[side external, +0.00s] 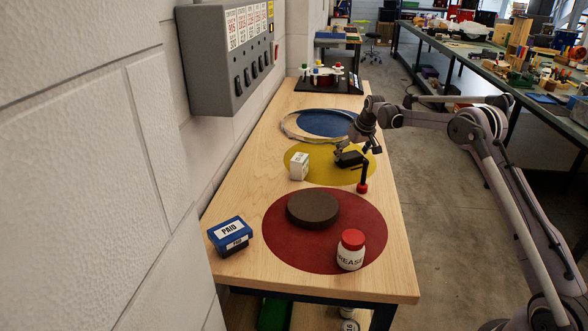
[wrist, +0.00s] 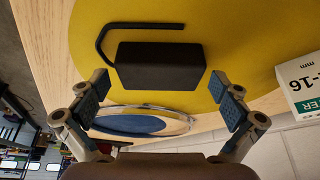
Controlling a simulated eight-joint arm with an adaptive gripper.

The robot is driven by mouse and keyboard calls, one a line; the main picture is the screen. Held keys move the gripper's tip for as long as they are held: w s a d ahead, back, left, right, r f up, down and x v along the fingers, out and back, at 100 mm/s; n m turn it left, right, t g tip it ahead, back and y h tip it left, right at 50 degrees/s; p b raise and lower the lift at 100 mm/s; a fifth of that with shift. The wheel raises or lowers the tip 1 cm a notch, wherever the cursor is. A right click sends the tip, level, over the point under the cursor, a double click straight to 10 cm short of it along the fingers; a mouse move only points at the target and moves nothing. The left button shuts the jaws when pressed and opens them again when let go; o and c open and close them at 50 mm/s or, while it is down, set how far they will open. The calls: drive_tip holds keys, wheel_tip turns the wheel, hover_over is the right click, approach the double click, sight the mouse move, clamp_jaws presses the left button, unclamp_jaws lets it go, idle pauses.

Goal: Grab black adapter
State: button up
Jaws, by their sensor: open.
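The black adapter (wrist: 160,66) is a dark block with a bent black cord (wrist: 140,25). It lies on the yellow round area (wrist: 240,35) in the wrist view. In the side view the adapter (side external: 349,158) shows as a small dark block just below my gripper, partly hidden by it. My gripper (wrist: 160,90) is open, with one blue-padded finger on each side of the adapter and a visible gap to each. It holds nothing. Whether the fingertips are down at the adapter's height is hard to tell.
A white box (side external: 299,166) stands left of the adapter, and a small red thing (side external: 362,188) nearer. A brown disc (side external: 313,208) and red-capped jar (side external: 350,250) stand on the red circle. A blue PAID box (side external: 230,236) sits near the wall. A blue oval (side external: 325,123) lies behind.

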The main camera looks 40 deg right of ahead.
drive_tip(key=shift+f, duration=0.15)
drive_tip(key=c, duration=1.1)
